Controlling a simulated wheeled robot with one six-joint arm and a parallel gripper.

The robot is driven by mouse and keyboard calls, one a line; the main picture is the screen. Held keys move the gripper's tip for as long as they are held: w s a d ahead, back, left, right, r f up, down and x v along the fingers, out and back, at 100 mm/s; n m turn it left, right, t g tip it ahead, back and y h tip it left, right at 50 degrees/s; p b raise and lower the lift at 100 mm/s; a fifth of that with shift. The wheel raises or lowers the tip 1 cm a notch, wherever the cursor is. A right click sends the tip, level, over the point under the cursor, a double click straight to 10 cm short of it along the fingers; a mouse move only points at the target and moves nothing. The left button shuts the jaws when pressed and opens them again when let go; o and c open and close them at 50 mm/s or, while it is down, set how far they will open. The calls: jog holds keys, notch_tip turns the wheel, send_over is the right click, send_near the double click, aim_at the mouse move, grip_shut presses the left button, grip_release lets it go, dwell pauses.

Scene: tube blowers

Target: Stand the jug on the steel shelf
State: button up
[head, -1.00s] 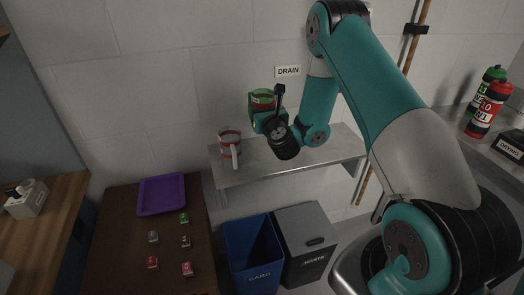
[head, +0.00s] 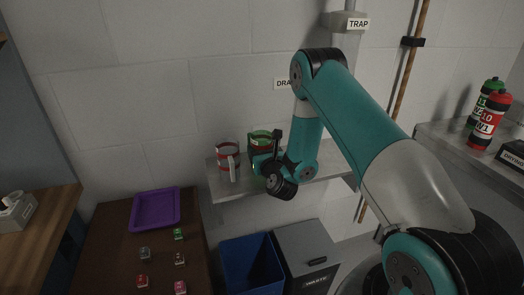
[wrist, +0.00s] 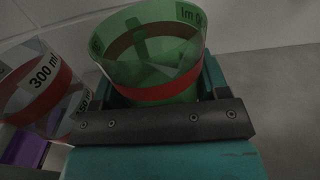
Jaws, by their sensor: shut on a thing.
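A green see-through jug (head: 260,139) with a red band is held in my gripper (head: 262,158). It also shows in the wrist view (wrist: 150,60), upright or nearly so between the jaws. The steel shelf (head: 320,174) runs along the wall. The green jug is over or on the shelf's left part; my arm hides its base, so I cannot tell whether it touches. A clear jug with red bands and a pale handle (head: 226,163) stands on the shelf's left end, just left of the green one. It shows in the wrist view (wrist: 38,85), marked 300 ml.
A blue bin (head: 250,264) and a grey bin (head: 305,255) stand below the shelf. A brown table with a purple tray (head: 155,210) and several small items is at the left. Bottles (head: 488,125) stand on a counter at the right. The shelf's right part looks free.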

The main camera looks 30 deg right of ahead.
jog(key=shift+f, duration=0.15)
jog(key=o, duration=1.1)
